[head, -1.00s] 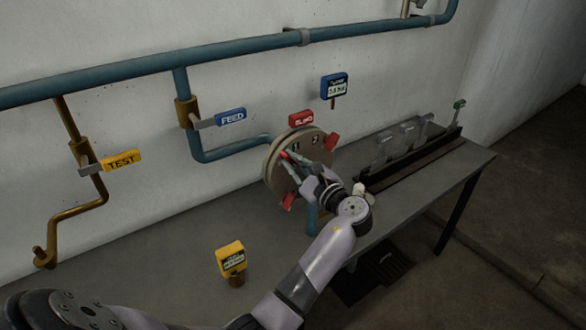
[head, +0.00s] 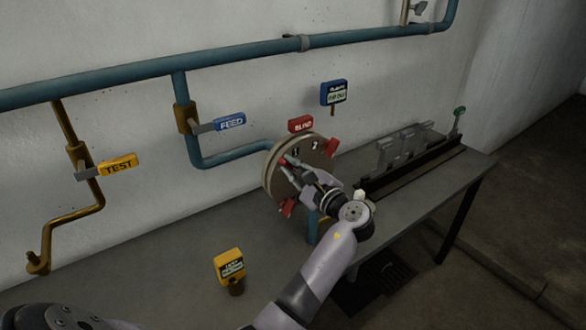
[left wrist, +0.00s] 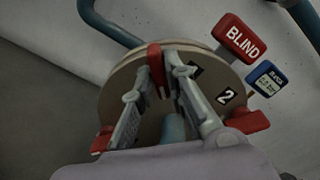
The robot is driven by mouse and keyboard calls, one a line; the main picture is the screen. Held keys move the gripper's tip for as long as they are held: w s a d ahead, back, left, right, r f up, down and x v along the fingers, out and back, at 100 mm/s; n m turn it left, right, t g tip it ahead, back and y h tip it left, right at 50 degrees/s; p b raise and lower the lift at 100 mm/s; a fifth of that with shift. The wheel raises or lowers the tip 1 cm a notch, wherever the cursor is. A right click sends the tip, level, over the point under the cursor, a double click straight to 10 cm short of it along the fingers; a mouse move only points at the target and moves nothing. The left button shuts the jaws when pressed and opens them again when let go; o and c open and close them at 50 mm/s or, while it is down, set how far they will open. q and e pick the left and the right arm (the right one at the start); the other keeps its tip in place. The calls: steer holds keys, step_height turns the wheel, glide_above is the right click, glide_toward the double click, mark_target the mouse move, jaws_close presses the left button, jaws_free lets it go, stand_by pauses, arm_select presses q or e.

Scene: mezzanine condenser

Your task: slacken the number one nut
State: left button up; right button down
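The number one nut (left wrist: 155,62), a red bar, is at the top of the flange in the left wrist view, beside the partly hidden first plate. My left gripper (head: 288,166) reaches it from the front. In the left wrist view the fingers (left wrist: 159,76) lie close against both sides of this nut. Another red nut (head: 331,147) sits by plate 2 (left wrist: 227,97), and another (head: 287,208) is low down. My right gripper is out of view.
A red BLIND tag (head: 301,124) and a blue gauge box (head: 334,92) stand above the flange. Blue FEED (head: 230,121) and yellow TEST (head: 119,164) handles are on pipes to the left. A yellow box (head: 229,265) stands on the bench; a rack (head: 415,160) is right.

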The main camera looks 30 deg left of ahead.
arm_select(q)
steer(key=o, duration=0.3)
steer(key=shift+o, duration=0.2)
steer(key=v, duration=0.7)
steer(key=shift+d, duration=0.25)
steer(key=shift+s, duration=0.1)
